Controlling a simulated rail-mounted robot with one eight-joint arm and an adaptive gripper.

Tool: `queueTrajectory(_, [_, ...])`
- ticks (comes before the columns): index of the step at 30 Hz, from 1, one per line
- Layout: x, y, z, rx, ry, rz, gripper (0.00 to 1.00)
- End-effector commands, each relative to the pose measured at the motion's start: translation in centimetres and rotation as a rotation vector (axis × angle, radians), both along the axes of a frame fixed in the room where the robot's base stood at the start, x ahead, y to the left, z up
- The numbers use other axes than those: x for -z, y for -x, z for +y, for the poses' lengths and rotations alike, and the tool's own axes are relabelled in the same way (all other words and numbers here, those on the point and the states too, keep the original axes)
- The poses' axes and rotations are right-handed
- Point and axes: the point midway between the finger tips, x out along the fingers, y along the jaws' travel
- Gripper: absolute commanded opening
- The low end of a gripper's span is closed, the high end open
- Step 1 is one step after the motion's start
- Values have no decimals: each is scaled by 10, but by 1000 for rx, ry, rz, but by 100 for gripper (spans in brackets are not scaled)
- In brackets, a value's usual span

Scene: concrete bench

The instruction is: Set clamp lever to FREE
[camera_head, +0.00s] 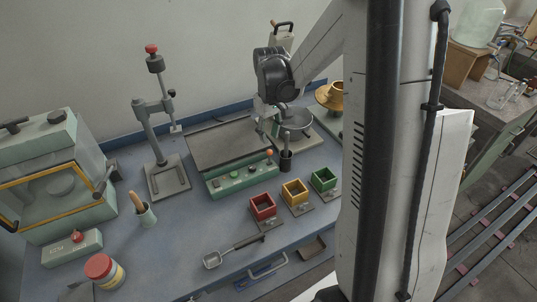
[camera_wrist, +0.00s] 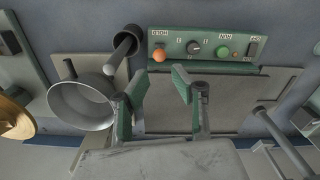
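A green control panel (camera_head: 241,183) runs along the front of a flat grey plate, and it shows upside down in the wrist view (camera_wrist: 208,64). An orange ball knob (camera_wrist: 158,54) sits at one end, beside a small label; it also shows in the head view (camera_head: 269,153). I cannot read FREE anywhere, and cannot tell surely whether this ball is the clamp lever.
A grey pan (camera_wrist: 82,103) and a dark upright cylinder (camera_wrist: 122,50) stand close to my gripper. Red (camera_head: 262,207), yellow (camera_head: 294,191) and green (camera_head: 324,179) bins line the front. A red-knobbed stand (camera_head: 158,128) rises at left.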

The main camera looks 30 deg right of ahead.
Motion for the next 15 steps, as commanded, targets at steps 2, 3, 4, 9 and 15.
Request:
queueTrajectory(2, [16,0,0,0,0,0,24])
queueTrajectory(3, [23,0,0,0,0,0,24])
queueTrajectory(4, [29,0,0,0,0,0,24])
queueTrajectory(9, [58,0,0,0,0,0,24])
queueTrajectory(15, [84,0,1,0,0,-1,24])
